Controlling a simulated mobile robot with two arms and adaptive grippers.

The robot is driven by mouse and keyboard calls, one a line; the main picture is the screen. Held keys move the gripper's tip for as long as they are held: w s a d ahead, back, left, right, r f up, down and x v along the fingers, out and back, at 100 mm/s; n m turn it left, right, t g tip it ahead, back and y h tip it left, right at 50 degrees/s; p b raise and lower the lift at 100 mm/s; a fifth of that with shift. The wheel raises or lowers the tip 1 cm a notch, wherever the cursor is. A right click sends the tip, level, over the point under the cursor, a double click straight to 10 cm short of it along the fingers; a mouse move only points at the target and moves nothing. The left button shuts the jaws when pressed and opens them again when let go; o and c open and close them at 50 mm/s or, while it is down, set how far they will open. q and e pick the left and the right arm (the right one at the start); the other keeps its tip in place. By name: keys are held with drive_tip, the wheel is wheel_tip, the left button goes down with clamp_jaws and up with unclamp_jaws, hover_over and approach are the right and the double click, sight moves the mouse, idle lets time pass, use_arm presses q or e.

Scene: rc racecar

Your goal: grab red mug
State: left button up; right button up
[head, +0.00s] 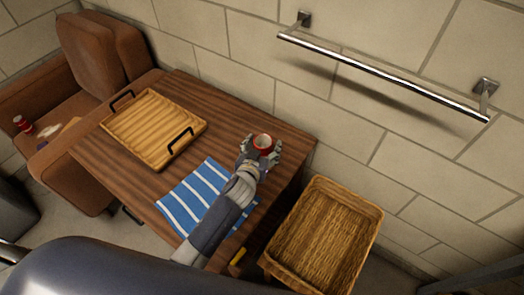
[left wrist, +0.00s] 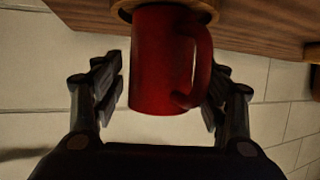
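The red mug (head: 264,139) stands near the far right corner of the wooden table (head: 235,128). In the left wrist view the mug (left wrist: 158,65) shows large, with its handle toward the right finger and its base on a round wooden coaster (left wrist: 205,8). My left gripper (head: 261,152) reaches over the table with its fingers on either side of the mug. In the left wrist view the gripper (left wrist: 165,95) is open. A gap shows between the left finger and the mug; the right finger is close to the handle, and contact there is unclear. My right gripper is not in view.
A wooden tray (head: 133,137) with black handles lies on the table's left part. A blue striped cloth (head: 188,196) lies beside my left forearm. A wicker basket (head: 374,212) stands right of the table. A towel bar (head: 380,75) is on the wall behind.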

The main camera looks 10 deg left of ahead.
use_arm(q)
drive_tip(key=c, duration=0.9)
drive_tip(key=shift+c, duration=0.2)
